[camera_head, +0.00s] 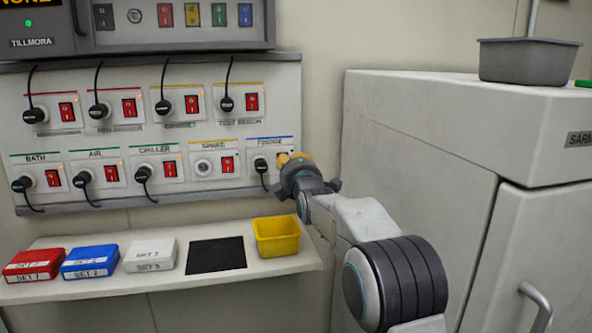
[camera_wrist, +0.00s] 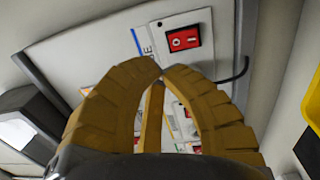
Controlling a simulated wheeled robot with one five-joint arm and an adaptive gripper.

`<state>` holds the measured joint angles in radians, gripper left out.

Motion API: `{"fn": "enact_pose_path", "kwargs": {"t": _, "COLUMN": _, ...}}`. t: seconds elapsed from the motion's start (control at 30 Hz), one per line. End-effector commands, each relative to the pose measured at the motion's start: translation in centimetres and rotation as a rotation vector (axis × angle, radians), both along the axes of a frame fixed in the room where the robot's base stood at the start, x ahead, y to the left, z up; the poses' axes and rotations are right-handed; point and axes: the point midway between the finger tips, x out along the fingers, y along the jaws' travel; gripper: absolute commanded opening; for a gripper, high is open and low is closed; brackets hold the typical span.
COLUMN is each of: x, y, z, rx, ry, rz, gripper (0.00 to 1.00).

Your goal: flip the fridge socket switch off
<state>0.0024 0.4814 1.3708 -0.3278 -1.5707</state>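The fridge socket (camera_head: 261,148) is at the right end of the lower row on the wall panel, with a blue stripe and a black plug. Its red rocker switch (camera_wrist: 180,40) shows clearly in the wrist view, just beyond my fingertips. In the head view my gripper mostly hides that switch. My gripper (camera_head: 283,158) is at the right part of the fridge socket. In the wrist view the yellow fingertips of my gripper (camera_wrist: 161,69) meet with nothing between them. I cannot tell whether they touch the switch.
Other sockets with red switches, such as the spare (camera_head: 203,166), sit to the left. Below, a shelf (camera_head: 120,290) carries labelled boxes, a black mat (camera_head: 216,255) and a yellow bin (camera_head: 277,237). A large white cabinet (camera_head: 420,130) stands close on the right.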

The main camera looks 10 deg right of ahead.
Motion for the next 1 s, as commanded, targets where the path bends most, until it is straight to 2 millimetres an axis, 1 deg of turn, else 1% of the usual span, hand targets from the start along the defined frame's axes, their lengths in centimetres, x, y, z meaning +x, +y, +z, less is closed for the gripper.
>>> {"fn": "enact_pose_path", "kwargs": {"t": 0.03, "x": -0.7, "y": 0.0, "z": 0.0, "rx": 0.000, "ry": 0.001, "rz": 0.000, "gripper": 0.00}}
{"fn": "enact_pose_path", "kwargs": {"t": 0.2, "x": -2.9, "y": 0.0, "z": 0.3, "rx": 0.000, "ry": 0.001, "rz": 0.000, "gripper": 0.00}}
{"fn": "enact_pose_path", "kwargs": {"t": 0.43, "x": -5.1, "y": 0.0, "z": 0.5, "rx": 0.000, "ry": 0.000, "rz": 0.000, "gripper": 0.00}}
{"fn": "enact_pose_path", "kwargs": {"t": 0.67, "x": -6.0, "y": 0.0, "z": 0.6, "rx": 0.000, "ry": 0.001, "rz": 0.000, "gripper": 0.00}}
{"fn": "enact_pose_path", "kwargs": {"t": 1.0, "x": -6.1, "y": 0.0, "z": 0.6, "rx": 0.000, "ry": 0.001, "rz": 0.000, "gripper": 0.00}}
